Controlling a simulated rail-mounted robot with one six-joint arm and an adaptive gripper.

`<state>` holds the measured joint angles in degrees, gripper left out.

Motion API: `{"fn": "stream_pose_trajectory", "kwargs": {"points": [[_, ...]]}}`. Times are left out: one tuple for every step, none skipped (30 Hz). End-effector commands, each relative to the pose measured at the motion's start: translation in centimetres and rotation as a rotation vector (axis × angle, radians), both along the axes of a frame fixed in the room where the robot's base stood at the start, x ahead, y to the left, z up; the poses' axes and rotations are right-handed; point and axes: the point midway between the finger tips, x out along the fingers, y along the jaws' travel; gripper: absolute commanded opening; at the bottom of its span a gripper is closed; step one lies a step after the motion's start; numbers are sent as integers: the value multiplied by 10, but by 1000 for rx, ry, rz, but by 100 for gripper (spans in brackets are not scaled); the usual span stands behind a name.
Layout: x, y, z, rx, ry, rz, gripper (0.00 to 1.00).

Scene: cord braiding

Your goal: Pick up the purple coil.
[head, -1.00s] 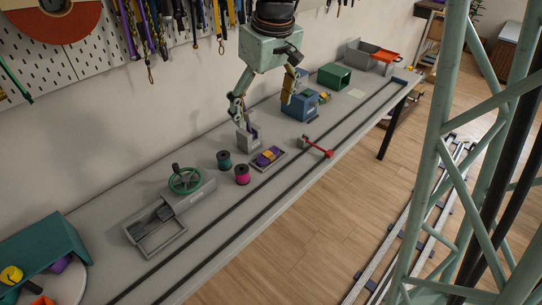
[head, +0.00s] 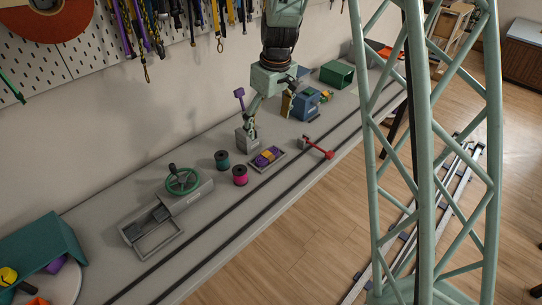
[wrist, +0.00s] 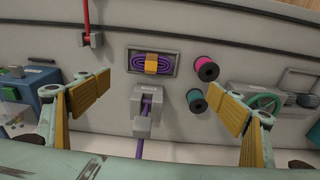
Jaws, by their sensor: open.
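The purple coil (wrist: 135,62) lies in a shallow grey tray (wrist: 175,64), with an orange-yellow band around its middle. In the head view the coil (head: 261,160) sits in its tray on the bench, right of the spools. My gripper (wrist: 160,90) is open and empty, its yellow-padded fingers wide apart. In the head view my gripper (head: 269,111) is above the bench, behind the tray and near the grey clamp. It does not touch the coil. The coil is unhidden in the wrist view.
A grey clamp (wrist: 149,101) with a purple strip stands beside the tray. A pink spool (wrist: 206,69), a teal spool (wrist: 197,101), a red-handled lever (head: 319,148), a blue box (head: 305,105) and a green-wheeled device (head: 183,181) are around it. Dark rails run along the bench front.

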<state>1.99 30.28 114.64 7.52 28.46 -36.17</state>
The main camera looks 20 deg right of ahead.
Motion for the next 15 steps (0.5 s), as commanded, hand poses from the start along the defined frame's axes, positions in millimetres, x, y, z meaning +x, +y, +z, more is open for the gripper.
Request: {"fn": "stream_pose_trajectory", "kwargs": {"points": [[4, 0, -10, 0, 6, 5, 87], [6, -1, -14, 0, 7, 9, 87], [9, -1, -20, -1, 9, 13, 87], [11, -1, -24, -1, 10, 16, 87], [13, -1, -28, -1, 11, 19, 87], [15, -1, -32, -2, 12, 23, 87], [16, -2, -35, -1, 13, 25, 87], [17, -2, -38, -2, 13, 27, 87], [18, -2, -40, -2, 14, 29, 87], [19, -2, -42, -2, 14, 30, 87], [20, -2, -43, -2, 14, 31, 87], [20, -2, -44, -2, 14, 32, 87], [21, -2, -44, -2, 14, 32, 87], [21, -2, -45, -2, 14, 33, 87], [21, -2, -45, -2, 14, 33, 87]]}}
